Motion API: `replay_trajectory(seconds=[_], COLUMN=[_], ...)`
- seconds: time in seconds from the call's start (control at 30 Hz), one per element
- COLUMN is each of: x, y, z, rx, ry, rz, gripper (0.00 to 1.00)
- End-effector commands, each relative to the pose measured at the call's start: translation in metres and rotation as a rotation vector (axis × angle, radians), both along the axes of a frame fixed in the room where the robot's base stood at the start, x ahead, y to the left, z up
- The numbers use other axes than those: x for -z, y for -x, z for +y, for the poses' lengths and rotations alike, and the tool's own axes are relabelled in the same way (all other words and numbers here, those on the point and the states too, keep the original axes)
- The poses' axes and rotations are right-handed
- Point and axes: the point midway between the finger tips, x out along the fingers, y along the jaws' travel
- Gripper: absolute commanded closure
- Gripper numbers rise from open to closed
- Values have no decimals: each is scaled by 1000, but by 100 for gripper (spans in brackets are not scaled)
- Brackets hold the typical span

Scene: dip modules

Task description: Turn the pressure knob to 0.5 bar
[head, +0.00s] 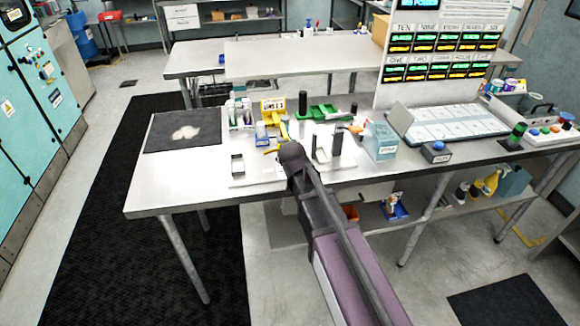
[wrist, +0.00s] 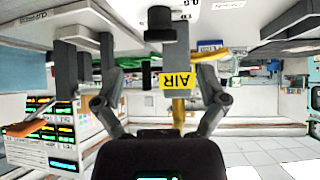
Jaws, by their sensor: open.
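The wrist view is upside down. A dark round part that looks like the pressure knob (wrist: 161,18) is at the top middle, close to a white surface with an inverted 0.5 mark (wrist: 191,3). A yellow AIR label (wrist: 175,81) and a yellow post (wrist: 178,112) are below it in the picture. My gripper (wrist: 160,73) is open, its fingers spread left and right of this dark fitting; I see no clear contact. In the head view my gripper (head: 289,155) is over the bench, and my arm hides the knob. The knob's setting cannot be read.
A tall display panel (head: 445,45) stands behind. Bare bench lies front left.

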Motion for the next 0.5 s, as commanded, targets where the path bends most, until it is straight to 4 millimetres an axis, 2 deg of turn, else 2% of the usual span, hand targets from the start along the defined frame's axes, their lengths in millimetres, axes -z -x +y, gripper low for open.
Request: replay_trajectory(seconds=[0.03,0.5], x=[8,42], y=[-6,-40], z=[1,5], rx=[0,-1], ry=[0,-1], rz=[0,0], gripper=[9,9])
